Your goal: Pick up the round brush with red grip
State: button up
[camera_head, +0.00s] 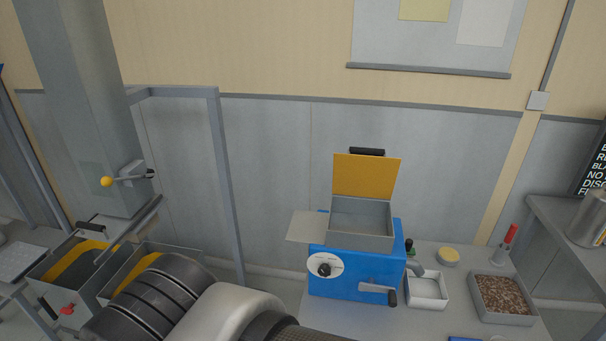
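The round brush with red grip (511,234) stands on the right part of the grey bench (435,315), near the wall, behind a tray of brown grain. Its red grip points up and leans a little to the right. Its lower end looks pale grey, too small to tell whether it is bristles or a holder. My arm crosses the bottom left of the view, but my gripper is out of the picture.
A blue machine (352,262) with an open yellow lid and a crank stands left of the brush. The grain tray (488,318), a small white tray (426,304) and a yellow-topped round tub (448,256) are near the brush. A shelf (560,222) with a metal vessel (590,222) is at right.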

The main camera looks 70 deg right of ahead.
aim_at(513, 229)
jog(key=i+z, duration=0.25)
jog(key=z, duration=0.15)
jog(key=i+z, duration=0.25)
jog(key=z, duration=0.2)
jog(key=i+z, duration=0.25)
jog(key=z, duration=0.15)
jog(key=i+j+z, duration=0.2)
jog(key=z, duration=0.2)
jog(key=i+j+z, duration=0.2)
jog(key=z, duration=0.25)
jog(key=i+z, duration=0.2)
jog(key=z, duration=0.25)
jog(key=i+j+z, duration=0.15)
jog(key=z, duration=0.35)
jog(key=i+j+z, duration=0.15)
jog(key=z, duration=0.3)
jog(key=i+j+z, duration=0.1)
jog(key=j+z, duration=0.25)
jog(key=z, duration=0.15)
jog(key=j+z, duration=0.25)
jog(key=z, duration=0.2)
jog(key=i+j+z, duration=0.15)
jog(key=j+z, duration=0.15)
jog(key=i+j+z, duration=0.15)
jog(key=j+z, duration=0.15)
jog(key=j, duration=0.2)
jog(key=i+l, duration=0.25)
